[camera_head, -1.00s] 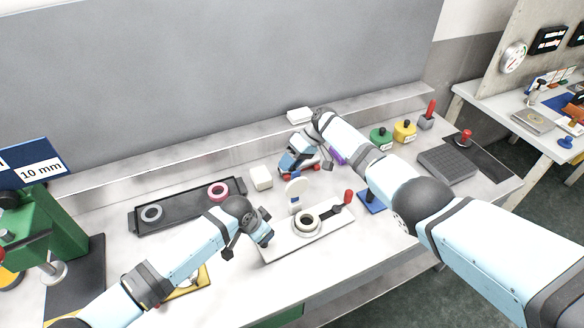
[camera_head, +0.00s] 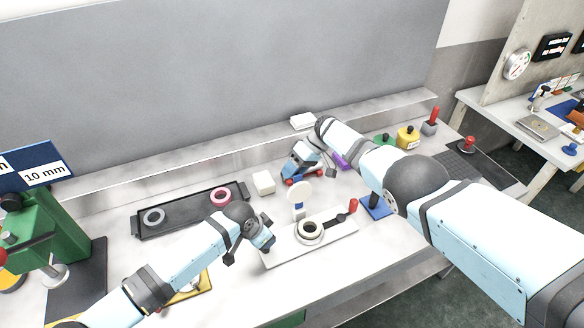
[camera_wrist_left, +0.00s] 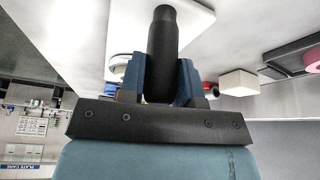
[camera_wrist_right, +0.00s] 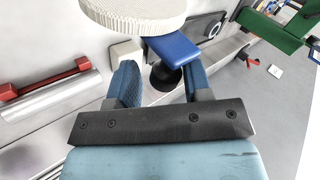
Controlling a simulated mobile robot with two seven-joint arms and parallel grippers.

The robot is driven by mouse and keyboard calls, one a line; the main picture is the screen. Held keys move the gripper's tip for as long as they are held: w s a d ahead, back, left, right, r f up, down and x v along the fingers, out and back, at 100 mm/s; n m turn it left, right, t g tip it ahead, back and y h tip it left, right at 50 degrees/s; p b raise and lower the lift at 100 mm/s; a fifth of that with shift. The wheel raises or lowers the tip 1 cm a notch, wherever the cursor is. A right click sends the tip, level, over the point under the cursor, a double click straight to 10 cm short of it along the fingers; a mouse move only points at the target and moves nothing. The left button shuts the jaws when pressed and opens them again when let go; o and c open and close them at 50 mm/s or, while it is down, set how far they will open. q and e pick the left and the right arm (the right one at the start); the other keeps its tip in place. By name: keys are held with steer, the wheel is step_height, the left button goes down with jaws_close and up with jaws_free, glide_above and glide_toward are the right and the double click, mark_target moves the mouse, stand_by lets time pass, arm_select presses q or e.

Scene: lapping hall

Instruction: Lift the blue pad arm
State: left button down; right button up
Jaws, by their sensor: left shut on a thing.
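The blue pad arm (camera_wrist_right: 175,48) carries a round cream pad (camera_wrist_right: 135,12) in the right wrist view, with a black knob (camera_wrist_right: 165,76) below it. In the head view the pad (camera_head: 299,192) stands at the back of the white plate (camera_head: 335,232). My right gripper (camera_head: 293,172) is behind the pad; in its wrist view the blue fingers (camera_wrist_right: 162,85) are apart, with the knob between and beyond them. My left gripper (camera_head: 266,243) is at the plate's left end, shut on a black cylindrical grip (camera_wrist_left: 163,45). Whether the right fingers touch the knob cannot be told.
A black tray (camera_head: 180,222) holds a grey and a pink ring. A white block (camera_head: 263,183) stands behind. A green press (camera_head: 50,235) is at left.

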arm_select(q)
steer(key=shift+w, duration=0.1)
arm_select(e)
steer(key=shift+o, duration=0.5)
steer(key=shift+s+d+f, duration=0.1)
steer(key=shift+d+f, duration=0.05)
steer(key=shift+f, duration=0.2)
arm_select(q)
steer(key=shift+f, duration=0.1)
arm_select(e)
steer(key=shift+r, duration=0.1)
steer(key=shift+a+r, duration=0.15)
steer(key=shift+a, duration=0.05)
arm_select(q)
steer(key=shift+d, duration=0.1)
arm_select(e)
steer(key=shift+w+d+r, duration=0.1)
steer(key=shift+w+r, duration=0.15)
arm_select(q)
steer(key=shift+f, duration=0.1)
arm_select(e)
steer(key=v, duration=1.1)
steer(key=shift+d, duration=0.3)
arm_select(q)
steer(key=c, duration=0.8)
jaws_free()
steer(key=shift+o, duration=0.2)
